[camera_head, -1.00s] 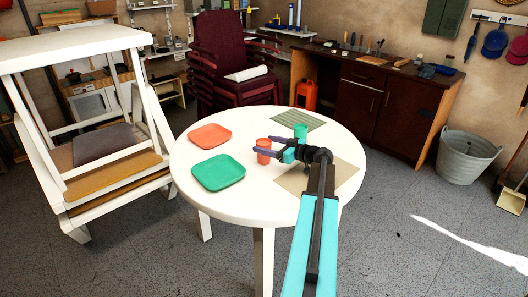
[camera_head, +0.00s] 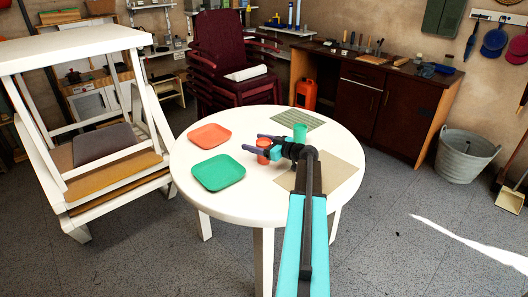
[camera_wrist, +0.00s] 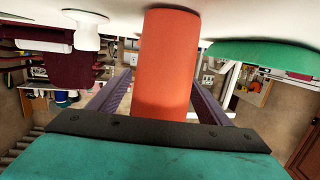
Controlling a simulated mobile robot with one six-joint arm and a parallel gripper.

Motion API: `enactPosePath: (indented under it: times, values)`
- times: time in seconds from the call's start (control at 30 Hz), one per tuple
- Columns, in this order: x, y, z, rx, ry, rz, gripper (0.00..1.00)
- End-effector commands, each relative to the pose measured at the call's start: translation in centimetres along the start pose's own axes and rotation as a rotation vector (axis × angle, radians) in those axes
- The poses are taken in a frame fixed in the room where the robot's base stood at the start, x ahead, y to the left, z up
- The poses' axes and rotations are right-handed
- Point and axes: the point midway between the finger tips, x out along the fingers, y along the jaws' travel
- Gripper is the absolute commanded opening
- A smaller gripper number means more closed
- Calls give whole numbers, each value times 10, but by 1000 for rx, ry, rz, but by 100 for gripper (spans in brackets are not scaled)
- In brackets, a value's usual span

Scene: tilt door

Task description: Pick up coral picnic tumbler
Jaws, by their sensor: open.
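The coral picnic tumbler (camera_head: 263,142) stands upright on the round white table (camera_head: 235,205). In the head view it is partly hidden by my gripper (camera_head: 254,142). In the wrist view, which looks upside down, the tumbler (camera_wrist: 165,65) fills the gap between my two purple fingers. My gripper (camera_wrist: 160,78) is open, with one finger on each side of the tumbler. A small gap seems to show between the tumbler and each finger, but I cannot tell for sure whether either touches it.
A green tumbler (camera_head: 300,132) stands just behind my gripper. A coral plate (camera_head: 209,136) and a green plate (camera_head: 218,172) lie on the left of the table. A beige placemat (camera_head: 340,172) lies at right, and a green placemat (camera_head: 298,118) at the back.

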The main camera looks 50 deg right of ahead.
Motion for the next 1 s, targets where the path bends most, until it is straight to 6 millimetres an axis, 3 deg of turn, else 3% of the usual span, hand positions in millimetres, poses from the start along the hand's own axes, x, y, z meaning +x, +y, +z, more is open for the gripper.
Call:
enactPosePath:
  times: [0.33,0.6,1.0]
  values:
    - [0,0,0,0,0,-1,71]
    - [0,-1,0,-1,0,-1,28]
    - [0,-1,-3,-1,0,-2,27]
